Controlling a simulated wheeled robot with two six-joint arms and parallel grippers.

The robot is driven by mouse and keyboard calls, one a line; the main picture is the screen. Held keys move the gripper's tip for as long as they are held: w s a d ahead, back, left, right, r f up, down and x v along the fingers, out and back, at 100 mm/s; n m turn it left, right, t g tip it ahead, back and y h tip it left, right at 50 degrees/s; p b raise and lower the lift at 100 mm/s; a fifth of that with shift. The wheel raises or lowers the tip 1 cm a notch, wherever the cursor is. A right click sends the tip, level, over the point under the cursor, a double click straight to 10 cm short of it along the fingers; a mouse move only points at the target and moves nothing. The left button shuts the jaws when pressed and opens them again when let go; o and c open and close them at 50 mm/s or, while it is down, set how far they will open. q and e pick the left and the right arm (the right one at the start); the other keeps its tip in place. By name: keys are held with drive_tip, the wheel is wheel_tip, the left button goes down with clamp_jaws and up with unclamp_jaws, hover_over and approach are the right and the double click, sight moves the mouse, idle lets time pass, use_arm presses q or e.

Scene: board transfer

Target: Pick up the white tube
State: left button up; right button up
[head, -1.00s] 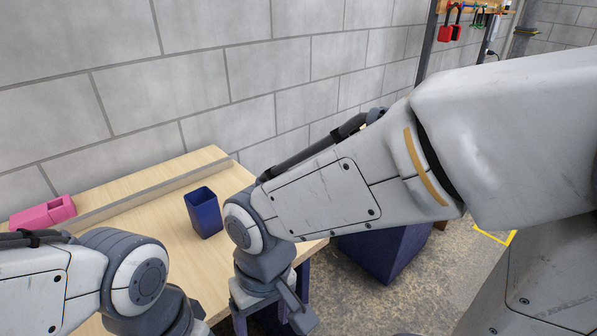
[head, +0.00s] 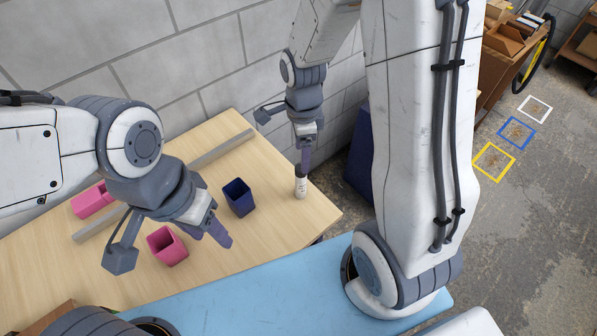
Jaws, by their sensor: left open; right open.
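The white tube (head: 300,188) stands upright near the right end of the wooden table (head: 275,218), with dark marks on its side. My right gripper (head: 304,170) points down directly over it, its purple fingers at the tube's top. The fingers overlap the top in this view, so I cannot tell whether they are around it or just above it. My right gripper is open. My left gripper (head: 222,236) is open and empty, over the table in front of the pink and blue cups.
A dark blue cup (head: 238,197) stands left of the tube. A pink cup (head: 167,246) stands near my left gripper, and another pink object (head: 92,201) lies further left. A blue bin (head: 358,160) stands beyond the table's right end.

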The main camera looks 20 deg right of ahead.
sight(300, 178)
wheel_tip(300, 178, down, 3)
drive_tip(key=shift+d+r, duration=0.1)
drive_tip(key=shift+d, duration=0.05)
drive_tip(key=shift+f+p, duration=0.5)
drive_tip(key=shift+f, duration=0.1)
drive_tip(key=f, duration=0.1)
drive_tip(key=f+p, duration=0.1)
drive_tip(key=f, duration=0.1)
drive_tip(key=shift+w, duration=0.3)
drive_tip(key=shift+f, duration=0.55)
clamp_jaws()
